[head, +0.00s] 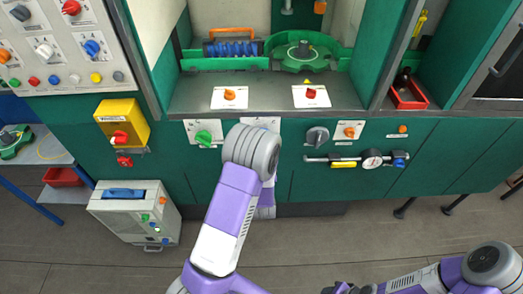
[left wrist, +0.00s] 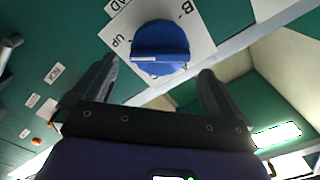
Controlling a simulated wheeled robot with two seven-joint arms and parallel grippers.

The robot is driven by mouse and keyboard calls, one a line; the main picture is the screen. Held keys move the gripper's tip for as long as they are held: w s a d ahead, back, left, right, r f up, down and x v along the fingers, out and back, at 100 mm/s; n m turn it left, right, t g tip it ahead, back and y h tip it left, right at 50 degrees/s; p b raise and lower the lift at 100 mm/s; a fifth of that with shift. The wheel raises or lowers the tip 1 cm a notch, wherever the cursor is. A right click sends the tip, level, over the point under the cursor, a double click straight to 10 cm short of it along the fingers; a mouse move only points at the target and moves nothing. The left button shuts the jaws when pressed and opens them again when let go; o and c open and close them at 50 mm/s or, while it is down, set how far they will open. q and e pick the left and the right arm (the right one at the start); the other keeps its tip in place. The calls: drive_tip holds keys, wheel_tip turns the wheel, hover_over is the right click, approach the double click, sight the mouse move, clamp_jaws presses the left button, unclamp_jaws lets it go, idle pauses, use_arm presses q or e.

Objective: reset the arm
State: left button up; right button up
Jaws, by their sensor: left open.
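My left arm (head: 222,215) rises through the middle of the head view, in front of the green cabinet; its gripper is hidden there. In the left wrist view my left gripper (left wrist: 157,72) is open, with nothing between its fingers. Beyond the fingertips is a round blue knob (left wrist: 160,47) on a white lettered plate (left wrist: 203,40); the knob looks apart from the fingers. My right arm (head: 425,278) lies along the bottom right of the head view. The dark parts of my right gripper (head: 345,288) are cut by the bottom edge, so its jaws cannot be read.
The green cabinet front (head: 450,150) carries a green knob (head: 203,138), a grey knob (head: 317,136) and a gauge (head: 372,159). A grey case (head: 125,208) stands on the floor at left. A red bin (head: 408,94) sits at right. Floor (head: 370,235) is clear between the arms.

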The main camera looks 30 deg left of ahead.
idle(0.3)
use_arm(q)
drive_tip(key=s+d+f+n+g+h, duration=0.2)
drive_tip(key=s+d+f+g+h, duration=0.25)
drive_tip(key=f, duration=0.45)
drive_tip(key=s+d+f+n+g+h, duration=0.1)
drive_tip(key=s+d+f+g+h, duration=0.3)
drive_tip(key=f, duration=0.5)
drive_tip(key=s+d+f+n+g+h, duration=0.1)
drive_tip(key=s+d+f+g+h, duration=0.1)
drive_tip(key=s+d, duration=0.4)
drive_tip(key=s+d+f+n+g+h, duration=0.1)
drive_tip(key=s+d+f+g+h, duration=0.1)
drive_tip(key=s+d, duration=0.5)
drive_tip(key=s+g+h, duration=0.1)
drive_tip(key=s+g, duration=0.1)
drive_tip(key=s, duration=0.1)
drive_tip(key=shift+f+n, duration=0.35)
drive_tip(key=shift+n, duration=0.05)
drive_tip(key=shift+a, duration=0.1)
